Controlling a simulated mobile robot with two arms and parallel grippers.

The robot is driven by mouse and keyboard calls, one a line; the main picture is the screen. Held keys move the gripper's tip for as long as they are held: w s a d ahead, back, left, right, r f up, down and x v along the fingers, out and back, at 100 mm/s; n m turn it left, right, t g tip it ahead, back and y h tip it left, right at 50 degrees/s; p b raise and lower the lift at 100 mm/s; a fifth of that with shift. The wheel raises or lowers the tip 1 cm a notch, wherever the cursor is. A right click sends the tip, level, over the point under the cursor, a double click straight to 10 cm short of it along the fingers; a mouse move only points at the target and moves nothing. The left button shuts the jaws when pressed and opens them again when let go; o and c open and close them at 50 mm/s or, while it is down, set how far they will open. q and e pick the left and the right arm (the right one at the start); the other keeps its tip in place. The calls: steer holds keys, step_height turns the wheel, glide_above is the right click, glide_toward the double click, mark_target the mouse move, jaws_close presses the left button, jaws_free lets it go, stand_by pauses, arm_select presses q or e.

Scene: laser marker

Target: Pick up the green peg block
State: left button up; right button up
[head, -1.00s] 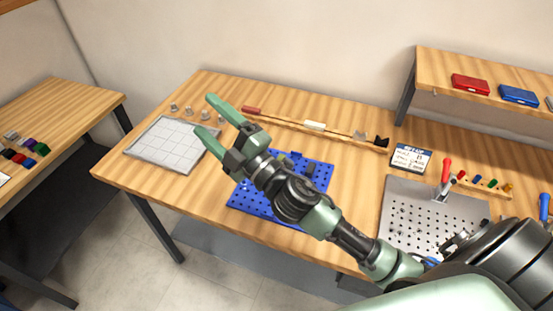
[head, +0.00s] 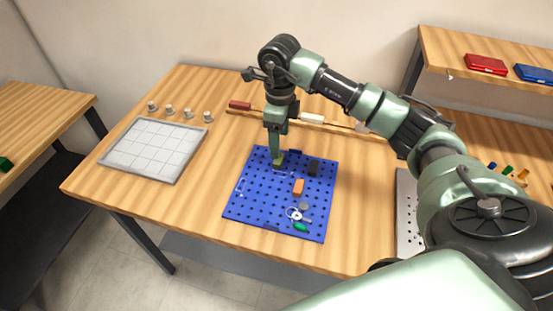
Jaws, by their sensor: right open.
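My right gripper (head: 277,153) points straight down over the far left part of the blue pegboard (head: 255,205). Its jaws are open, seen nearly edge-on. A small yellow-green piece (head: 277,161) shows right at the fingertips; I cannot tell whether it touches them or lies between them. A small dark green piece (head: 301,227) lies near the front right of the pegboard, apart from the gripper. Another green block (head: 5,163) sits on the left table, at the picture's edge. Which of these is the green peg block is not clear. My left gripper is not in view.
The pegboard also holds a black block (head: 313,168), an orange block (head: 298,187), a grey disc (head: 304,206) and a ring of keys (head: 294,214). A grid tray (head: 154,148) lies left, with several small metal pieces behind it. A wooden rail (head: 258,114) runs behind the board.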

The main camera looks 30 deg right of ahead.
step_height(320, 180, down, 6)
steer(key=shift+f+p, duration=0.25)
steer(key=shift+p, duration=0.95)
steer(key=shift+f, duration=0.3)
steer(key=shift+w, duration=0.1)
steer(key=c, duration=1.4)
steer(key=shift+r, duration=0.1)
step_height(320, 180, up, 20)
steer(key=b, duration=0.2)
